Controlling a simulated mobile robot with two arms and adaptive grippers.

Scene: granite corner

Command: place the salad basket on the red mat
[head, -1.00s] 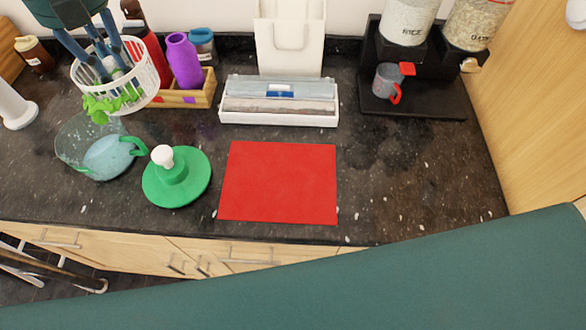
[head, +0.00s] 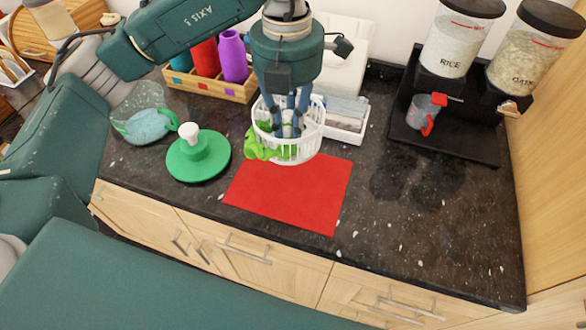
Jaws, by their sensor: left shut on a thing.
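The salad basket (head: 299,152) is a white slatted basket with green leaves (head: 262,147) hanging out at its left side. My left gripper (head: 290,118) points down into it and is shut on it. The basket shows over the back part of the red mat (head: 290,193), apparently held above it; the exact height is hard to tell. The mat lies flat and otherwise bare on the dark counter. The fingertips are partly hidden by the basket wall. My right gripper is not in view.
A green lid with a white knob (head: 198,158) lies left of the mat, and a clear bowl with a green handle (head: 146,124) stands beyond it. A white box (head: 347,124) and a wooden bottle crate (head: 240,93) are behind. The counter right of the mat is clear.

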